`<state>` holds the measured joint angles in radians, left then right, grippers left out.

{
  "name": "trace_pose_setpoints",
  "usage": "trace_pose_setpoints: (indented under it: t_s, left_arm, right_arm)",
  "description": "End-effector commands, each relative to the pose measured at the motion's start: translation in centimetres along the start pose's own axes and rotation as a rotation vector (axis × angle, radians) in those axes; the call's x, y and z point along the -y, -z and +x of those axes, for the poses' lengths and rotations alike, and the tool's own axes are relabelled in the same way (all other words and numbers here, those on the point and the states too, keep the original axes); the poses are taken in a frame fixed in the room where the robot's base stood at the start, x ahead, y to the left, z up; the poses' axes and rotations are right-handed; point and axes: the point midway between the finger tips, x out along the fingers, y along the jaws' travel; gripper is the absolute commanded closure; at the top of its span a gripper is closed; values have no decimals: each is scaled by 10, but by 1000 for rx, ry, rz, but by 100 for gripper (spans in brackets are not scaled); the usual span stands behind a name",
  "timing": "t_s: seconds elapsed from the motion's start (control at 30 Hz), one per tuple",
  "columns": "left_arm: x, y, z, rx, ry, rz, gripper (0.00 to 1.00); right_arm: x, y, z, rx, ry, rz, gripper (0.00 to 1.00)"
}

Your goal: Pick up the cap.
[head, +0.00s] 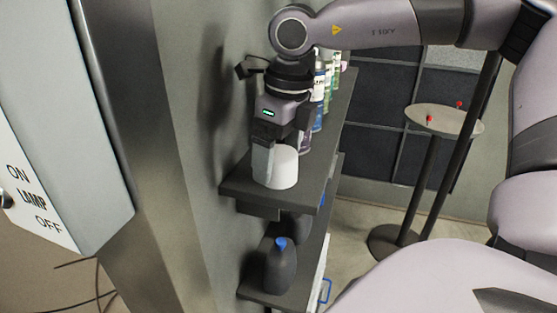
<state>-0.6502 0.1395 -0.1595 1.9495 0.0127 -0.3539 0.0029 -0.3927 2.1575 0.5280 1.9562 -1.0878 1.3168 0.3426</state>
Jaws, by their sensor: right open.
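A white, round, cap-like object (281,172) stands on the near end of the upper dark shelf. My right gripper (272,152) points down over it and is open. One grey finger shows at the object's left side; the other finger is mostly hidden. I cannot tell whether the fingers touch the object. A dark bottle with a blue top (280,264) stands on the lower shelf. My left gripper is out of view.
Several bottles (319,85) stand in a row farther back on the upper shelf (307,193). The lower shelf (262,294) is beneath it. A grey wall is close on the left, with a lamp switch panel (50,160). A small round table (445,119) stands at the right.

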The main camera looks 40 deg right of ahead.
Motion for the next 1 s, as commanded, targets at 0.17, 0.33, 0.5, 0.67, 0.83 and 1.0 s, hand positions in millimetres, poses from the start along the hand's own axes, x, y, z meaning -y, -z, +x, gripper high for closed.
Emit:
trace_pose_setpoints:
  t_s: [0.17,0.33,0.5,0.67,0.83,1.0]
  left_arm:
    - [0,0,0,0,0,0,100]
    - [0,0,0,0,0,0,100]
    - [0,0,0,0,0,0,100]
    - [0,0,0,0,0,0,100]
    - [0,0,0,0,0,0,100]
    - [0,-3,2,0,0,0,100]
  right_arm:
    - [0,0,4,2,1,0,2]
    - [0,0,4,1,0,0,28]
    - [0,0,3,1,1,0,55]
    - [0,0,3,1,1,0,55]
    - [0,0,3,1,1,0,55]
    - [1,2,-2,2,1,-1,55]
